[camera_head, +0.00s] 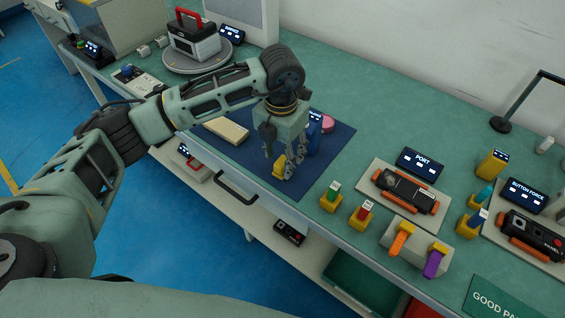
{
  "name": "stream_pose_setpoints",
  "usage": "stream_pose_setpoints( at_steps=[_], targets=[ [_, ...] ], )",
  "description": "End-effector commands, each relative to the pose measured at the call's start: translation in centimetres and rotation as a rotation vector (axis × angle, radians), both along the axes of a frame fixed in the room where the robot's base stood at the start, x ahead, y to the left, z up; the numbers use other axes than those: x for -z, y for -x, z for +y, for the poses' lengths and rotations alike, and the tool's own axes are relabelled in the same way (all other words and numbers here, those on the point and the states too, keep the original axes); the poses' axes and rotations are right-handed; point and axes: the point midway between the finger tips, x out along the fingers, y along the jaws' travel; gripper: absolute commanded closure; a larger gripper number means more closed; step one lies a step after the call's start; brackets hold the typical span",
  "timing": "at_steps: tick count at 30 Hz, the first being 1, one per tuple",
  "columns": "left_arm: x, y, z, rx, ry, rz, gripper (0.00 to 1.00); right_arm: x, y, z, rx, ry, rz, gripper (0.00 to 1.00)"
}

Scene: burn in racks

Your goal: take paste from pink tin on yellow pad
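The pink tin (328,123) stands on the dark blue mat (335,145), partly hidden behind an upright blue item (314,134) with a small display. A small yellow piece (279,167), which may be the yellow pad, is at the fingertips of my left gripper (279,168). The fingers point down over the mat, left of the tin and apart from it. I cannot tell whether they grip the yellow piece or only stand around it. A flat cream block (226,130) lies on the mat to the left. My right gripper is not in view.
To the right are yellow holders with a green plug (333,190) and a red plug (367,209), and a device on a tray (404,192). A turntable (196,58) with a red-handled case stands at the back left. Bare bench lies behind the mat.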

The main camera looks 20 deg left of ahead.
Motion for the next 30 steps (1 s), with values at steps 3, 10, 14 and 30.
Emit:
stream_pose_setpoints(
  at_steps=[3, 10, 14, 30],
  targets=[
    [1.9, 0.1, 0.0, 0.0, 0.0, 0.006, 0.53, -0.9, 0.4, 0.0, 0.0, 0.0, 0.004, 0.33],
    [3.6, 0.0, 0.0, 0.001, 0.001, 0.001, 0.53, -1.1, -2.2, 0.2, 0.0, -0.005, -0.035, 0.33],
    [3.7, 0.0, 0.0, 0.001, 0.001, 0.001, 0.53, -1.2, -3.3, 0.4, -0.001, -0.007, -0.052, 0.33],
    [3.6, 0.0, 0.0, 0.001, 0.001, 0.001, 0.97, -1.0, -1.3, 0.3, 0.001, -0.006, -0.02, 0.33]
  ],
)
